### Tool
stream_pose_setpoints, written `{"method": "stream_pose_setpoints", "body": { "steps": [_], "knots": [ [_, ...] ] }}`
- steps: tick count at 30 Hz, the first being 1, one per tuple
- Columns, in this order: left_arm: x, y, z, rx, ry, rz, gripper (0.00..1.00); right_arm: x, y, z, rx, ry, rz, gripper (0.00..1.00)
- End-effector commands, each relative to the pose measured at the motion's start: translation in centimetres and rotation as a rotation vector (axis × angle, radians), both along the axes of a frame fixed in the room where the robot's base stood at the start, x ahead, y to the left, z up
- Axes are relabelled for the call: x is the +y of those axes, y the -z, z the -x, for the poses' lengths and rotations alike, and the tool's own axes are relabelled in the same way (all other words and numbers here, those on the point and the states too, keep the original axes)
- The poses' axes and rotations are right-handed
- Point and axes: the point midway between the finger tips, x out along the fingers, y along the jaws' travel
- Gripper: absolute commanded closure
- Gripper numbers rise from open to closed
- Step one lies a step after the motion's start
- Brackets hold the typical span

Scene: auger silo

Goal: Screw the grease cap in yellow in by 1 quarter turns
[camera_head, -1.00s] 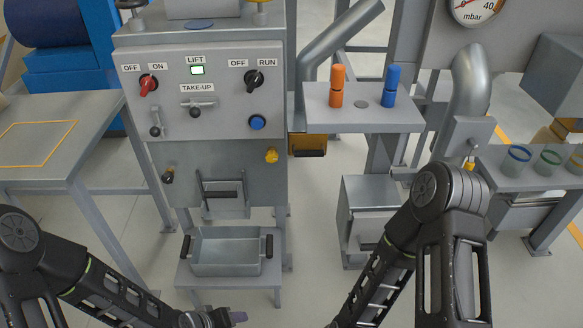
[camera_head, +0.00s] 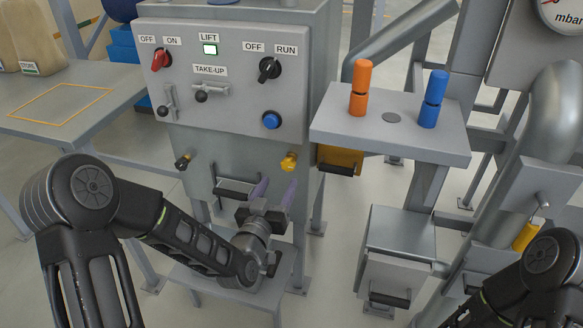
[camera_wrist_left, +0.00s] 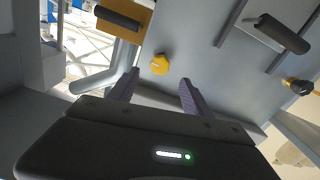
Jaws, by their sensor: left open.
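The yellow grease cap (camera_head: 289,162) sits on the front of the grey machine cabinet, below the blue button. In the left wrist view the cap (camera_wrist_left: 159,64) is just beyond and between my fingertips. My left gripper (camera_head: 275,190) is open and empty, with its two purple-grey fingers pointing up at the cabinet just below the cap. In the left wrist view the fingers (camera_wrist_left: 158,88) stand apart on either side of the cap's line, not touching it. My right gripper is out of view; only part of that arm shows at the lower right.
A black-tipped knob (camera_head: 183,161) is left of the cap. A black drawer handle (camera_head: 237,188) is just left of my fingers. A shelf (camera_head: 391,136) with orange and blue cylinders juts out at right. A yellow box (camera_head: 341,160) with a black handle sits below it.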

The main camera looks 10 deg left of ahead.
Motion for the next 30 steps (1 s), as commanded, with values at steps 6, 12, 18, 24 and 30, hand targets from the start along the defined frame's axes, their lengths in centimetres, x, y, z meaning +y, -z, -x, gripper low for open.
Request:
{"method": "stream_pose_setpoints", "body": {
  "steps": [6,12,18,24,30],
  "knots": [
    [0.0,0.1,-0.3,0.002,0.0,0.001,0.42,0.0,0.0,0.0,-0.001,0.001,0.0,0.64],
    [-0.2,0.1,-2.3,0.001,0.0,0.002,0.42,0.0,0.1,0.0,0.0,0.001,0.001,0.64],
    [-0.4,0.2,-5.4,0.003,0.0,0.002,0.42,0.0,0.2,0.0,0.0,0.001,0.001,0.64],
    [-0.5,0.1,-7.5,0.002,0.0,0.002,0.42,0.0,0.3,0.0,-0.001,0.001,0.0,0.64],
    [-0.6,0.1,-7.8,0.004,0.002,0.002,0.42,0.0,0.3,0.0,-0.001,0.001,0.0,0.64]
  ]
}}
